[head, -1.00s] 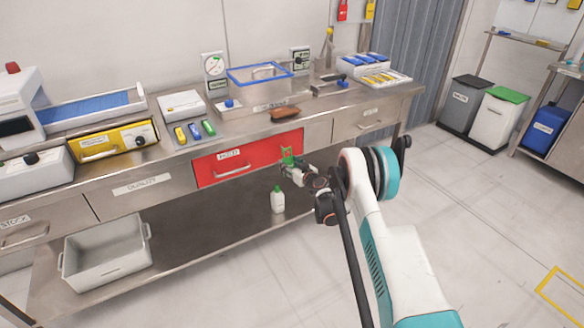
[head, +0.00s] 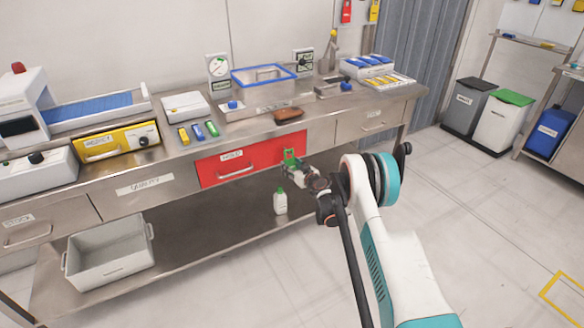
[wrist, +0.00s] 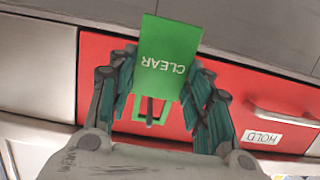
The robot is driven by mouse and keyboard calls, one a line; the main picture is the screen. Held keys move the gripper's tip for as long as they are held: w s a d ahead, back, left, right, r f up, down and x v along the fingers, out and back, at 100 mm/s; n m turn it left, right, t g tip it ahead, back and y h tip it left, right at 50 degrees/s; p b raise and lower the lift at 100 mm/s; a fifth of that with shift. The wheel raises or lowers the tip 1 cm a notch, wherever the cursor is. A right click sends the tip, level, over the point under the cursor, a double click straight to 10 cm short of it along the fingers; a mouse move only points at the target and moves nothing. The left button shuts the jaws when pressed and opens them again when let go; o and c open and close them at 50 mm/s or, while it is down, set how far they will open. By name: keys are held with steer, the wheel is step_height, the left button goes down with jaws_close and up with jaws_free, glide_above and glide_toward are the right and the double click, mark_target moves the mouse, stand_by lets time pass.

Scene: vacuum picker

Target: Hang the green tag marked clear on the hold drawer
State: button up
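The green tag (wrist: 166,57), marked CLEAR, is in front of the red hold drawer (wrist: 265,85) in the wrist view. Its lettering faces the camera, and its plate is tilted. A green loop (wrist: 138,122) shows below it there, with a dark peg seen within the loop. My gripper (wrist: 163,75) has its fingers apart, one on each side of the tag. The plate hides parts of the fingertips, so contact is unclear. In the head view the tag (head: 290,156) is at the right end of the drawer (head: 262,158), just above my gripper (head: 293,168).
A white bottle with a green cap (head: 280,202) stands on the lower shelf below my gripper. A grey bin (head: 110,255) is at the shelf's left. A brown object (head: 289,115) lies on the bench above the drawer.

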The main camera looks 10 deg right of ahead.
steer(key=o, duration=0.5)
steer(key=shift+c, duration=0.2)
steer(key=v, duration=1.2)
steer(key=s+a+r+g, duration=0.1)
steer(key=s+a+r, duration=0.1)
steer(key=r, duration=0.6)
steer(key=s+a+r+g, duration=0.1)
steer(key=s+a+r, duration=0.1)
steer(key=r, duration=0.6)
steer(key=s+a+r+g, duration=0.2)
steer(key=s+r, duration=0.9)
steer(key=s, duration=0.1)
steer(key=s+r+m+g+h, duration=0.1)
steer(key=s+r, duration=0.1)
steer(key=s, duration=0.6)
steer(key=s+r+m+g+h, duration=0.1)
steer(key=s+r, duration=0.2)
steer(key=s, duration=0.5)
steer(key=s+d+f+g+h, duration=0.1)
steer(key=s, duration=0.8)
steer(key=s+d+f+m+h, duration=0.1)
steer(key=s+f, duration=0.1)
steer(key=s, duration=0.7)
steer(key=shift+s+d+f+m+g+h, duration=0.2)
steer(key=shift+d+f+m+g+h, duration=0.1)
steer(key=shift+d+g+h, duration=0.1)
